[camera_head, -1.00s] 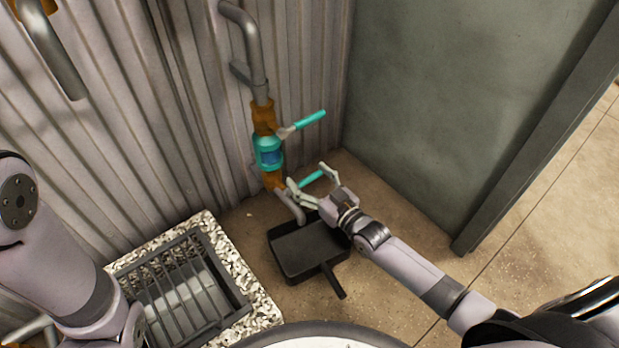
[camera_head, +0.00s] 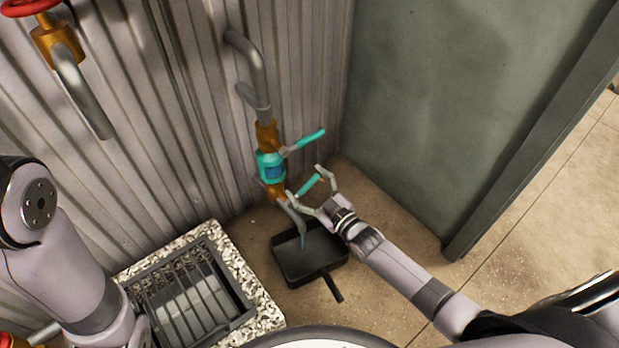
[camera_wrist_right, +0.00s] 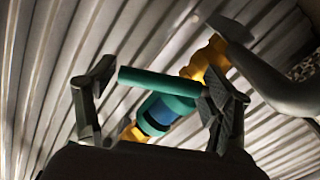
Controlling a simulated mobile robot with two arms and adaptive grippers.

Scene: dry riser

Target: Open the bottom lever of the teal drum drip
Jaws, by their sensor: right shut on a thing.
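The teal drum drip (camera_head: 271,168) is a teal drum with a blue window between orange fittings, on a grey pipe along the corrugated wall. Its upper teal lever (camera_head: 311,139) sticks out to the right. Its bottom teal lever (camera_head: 309,185) also points right and up. My right gripper (camera_head: 306,182) is shut on the bottom lever. In the right wrist view the bottom lever (camera_wrist_right: 155,80) lies between the two fingers.
A black pan (camera_head: 291,268) with a handle lies on the floor below the spout. A grated drain (camera_head: 192,300) with a speckled rim is to its left. A red handwheel (camera_head: 28,7) on another pipe is at the top left. A green-grey wall panel (camera_head: 430,110) stands behind right.

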